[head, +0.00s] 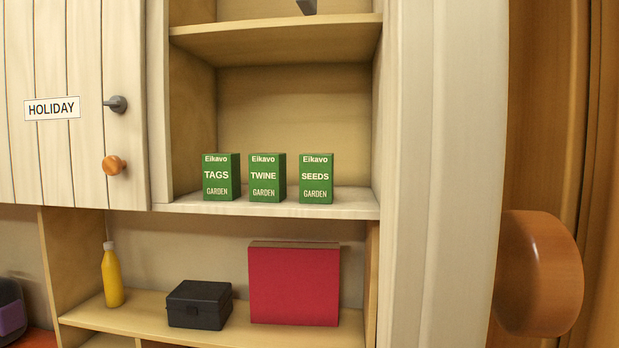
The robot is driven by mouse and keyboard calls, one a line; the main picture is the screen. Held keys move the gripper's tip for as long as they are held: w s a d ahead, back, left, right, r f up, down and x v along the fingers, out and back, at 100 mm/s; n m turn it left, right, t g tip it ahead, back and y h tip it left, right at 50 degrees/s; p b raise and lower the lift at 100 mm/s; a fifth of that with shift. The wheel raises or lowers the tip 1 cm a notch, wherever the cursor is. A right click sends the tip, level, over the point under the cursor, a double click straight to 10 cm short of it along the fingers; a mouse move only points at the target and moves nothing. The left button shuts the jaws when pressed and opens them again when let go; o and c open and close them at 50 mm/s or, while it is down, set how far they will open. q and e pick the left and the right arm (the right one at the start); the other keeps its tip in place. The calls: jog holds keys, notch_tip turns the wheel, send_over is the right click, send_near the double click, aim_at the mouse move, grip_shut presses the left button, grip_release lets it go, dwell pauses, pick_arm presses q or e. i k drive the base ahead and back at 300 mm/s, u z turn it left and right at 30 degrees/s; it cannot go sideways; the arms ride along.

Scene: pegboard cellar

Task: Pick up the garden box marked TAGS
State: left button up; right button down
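The green garden box marked TAGS (221,190) stands upright on the pale open shelf (345,202) in the head view, leftmost of three alike boxes in a row. Its front label faces me. The green box marked TWINE (267,188) stands just right of it, with a narrow gap between them. The green box marked SEEDS (316,187) stands further right with a wider gap. Neither of my grippers shows in the head view.
A cupboard door with a HOLIDAY label (52,108) is left of the shelf. A higher shelf (280,38) is above. Below stand a yellow bottle (112,280), a black box (199,306) and a red box (294,286). A large round wooden knob (540,273) is close at right.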

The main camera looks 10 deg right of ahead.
aim_at(221, 172)
jog(key=u, duration=0.05)
jog(key=k, duration=0.5)
jog(key=u, duration=2.15)
jog(key=i, duration=1.7)
jog(key=z, duration=2.7)
